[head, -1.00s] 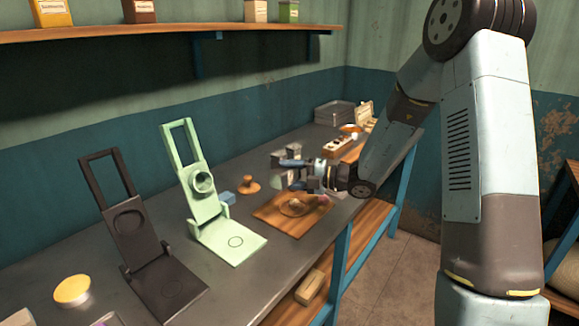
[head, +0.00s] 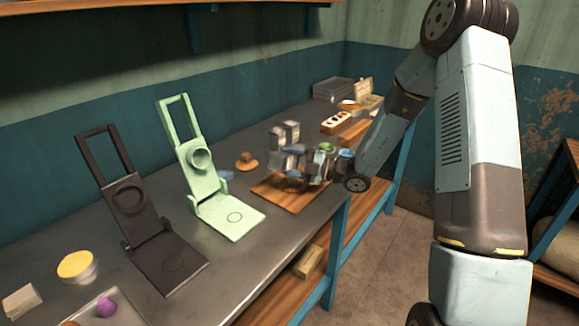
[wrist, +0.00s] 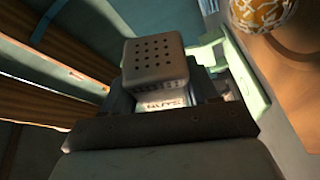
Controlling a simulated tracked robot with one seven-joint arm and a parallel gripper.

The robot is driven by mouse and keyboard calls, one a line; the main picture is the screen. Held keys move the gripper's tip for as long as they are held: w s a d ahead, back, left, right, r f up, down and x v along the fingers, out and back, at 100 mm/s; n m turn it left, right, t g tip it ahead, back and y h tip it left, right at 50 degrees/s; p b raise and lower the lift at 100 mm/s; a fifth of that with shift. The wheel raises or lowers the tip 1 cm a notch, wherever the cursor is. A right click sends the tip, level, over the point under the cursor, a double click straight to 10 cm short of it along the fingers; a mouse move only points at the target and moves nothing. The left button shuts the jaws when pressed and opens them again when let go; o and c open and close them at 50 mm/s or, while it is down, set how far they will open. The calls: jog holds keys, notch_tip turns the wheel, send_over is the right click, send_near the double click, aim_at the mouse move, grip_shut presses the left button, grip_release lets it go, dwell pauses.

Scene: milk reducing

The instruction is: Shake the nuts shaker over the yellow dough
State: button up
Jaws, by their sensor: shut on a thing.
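The nuts shaker (wrist: 155,75) is a grey box with a perforated top and a NUTS label, seen in the wrist view. My gripper (wrist: 160,125) is shut on it. In the head view my gripper (head: 292,160) is low above the wooden board (head: 287,196), and I cannot tell the held shaker apart from the grey shapes there. A yellow-orange, pale-speckled round lump (wrist: 265,10), apparently the yellow dough, shows at the top right of the wrist view, beside the shaker in the picture. In the head view my gripper largely hides the board's contents.
A pale green hinged press (head: 208,180) and a black one (head: 150,235) stand open left of the board. A yellow-topped round container (head: 77,265) and a purple ball (head: 106,307) are at the front left. An orange-brown knobbed object (head: 247,162) stands behind the board.

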jog(key=shift+r, duration=1.5)
jog(key=shift+f, duration=1.55)
jog(key=shift+s, duration=0.1)
